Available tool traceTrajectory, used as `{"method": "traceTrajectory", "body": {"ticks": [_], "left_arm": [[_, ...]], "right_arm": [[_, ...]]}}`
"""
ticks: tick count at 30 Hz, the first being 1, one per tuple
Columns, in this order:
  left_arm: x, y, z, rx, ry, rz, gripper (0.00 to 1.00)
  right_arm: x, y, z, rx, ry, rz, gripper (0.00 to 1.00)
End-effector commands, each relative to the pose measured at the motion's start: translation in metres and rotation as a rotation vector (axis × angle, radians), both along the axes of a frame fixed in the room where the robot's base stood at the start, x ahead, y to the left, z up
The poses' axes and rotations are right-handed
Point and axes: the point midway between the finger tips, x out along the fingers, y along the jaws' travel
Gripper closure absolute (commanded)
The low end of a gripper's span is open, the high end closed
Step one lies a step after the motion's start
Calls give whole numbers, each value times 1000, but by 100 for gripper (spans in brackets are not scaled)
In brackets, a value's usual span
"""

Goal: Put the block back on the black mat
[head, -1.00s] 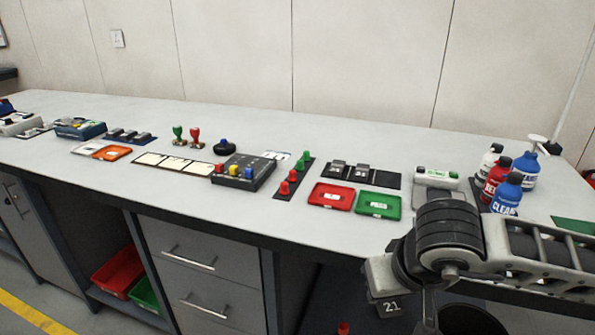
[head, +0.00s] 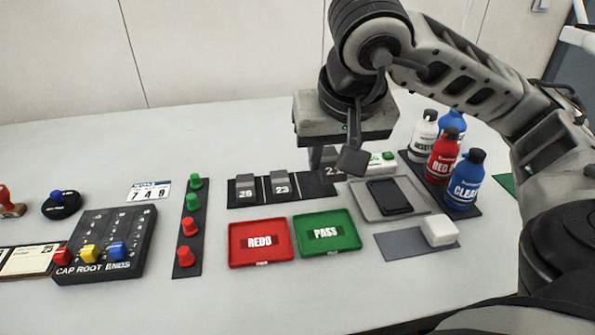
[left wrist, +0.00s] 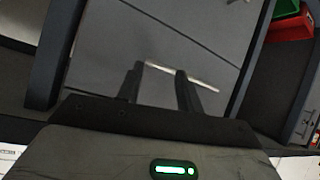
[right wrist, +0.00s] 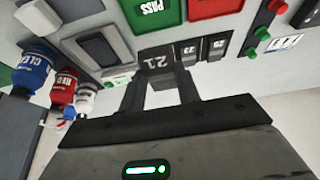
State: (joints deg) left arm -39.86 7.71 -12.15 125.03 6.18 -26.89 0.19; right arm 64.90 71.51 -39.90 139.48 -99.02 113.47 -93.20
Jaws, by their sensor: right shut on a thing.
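The grey block marked 21 (head: 332,170) is between the fingers of my right gripper (head: 334,153), which is shut on it. In the right wrist view the block (right wrist: 160,63) shows its number between the fingertips (right wrist: 161,84). The black mat (head: 313,189) lies on the bench with two similar numbered blocks standing on its left and middle parts. Block 21 appears over or beside the mat's right end; I cannot tell whether it touches. My left gripper (left wrist: 158,72) is open and empty in the left wrist view, in front of the drawers.
The red REDO tray (head: 258,242) and green PASS tray (head: 327,233) lie in front of the mat. A grey tray with a dark plate (head: 389,196) is to its right. Bottles, including the blue one (head: 465,182), stand farther right. A strip of pegs (head: 189,228) is left.

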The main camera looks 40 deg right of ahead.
Motion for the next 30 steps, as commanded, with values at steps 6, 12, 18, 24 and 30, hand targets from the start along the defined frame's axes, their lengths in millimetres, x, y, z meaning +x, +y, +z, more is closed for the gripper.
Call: {"method": "traceTrajectory", "body": {"ticks": [6, 12, 18, 24, 30], "left_arm": [[-3, -1, -1, -3, 9, 1, 64], [-2, -1, -2, -4, 4, 0, 64], [1, -1, 2, -7, -7, 1, 64], [2, -1, 1, -8, -10, 1, 64], [2, -1, 1, -10, -10, 2, 64]], "right_arm": [[47, -32, -25, 1, 2, -8, 100], [74, -50, -60, 0, 3, -4, 100], [87, -57, -76, -1, -2, 0, 100], [94, -62, -101, -2, 2, 1, 100], [94, -62, -117, -1, -3, 0, 100]]}}
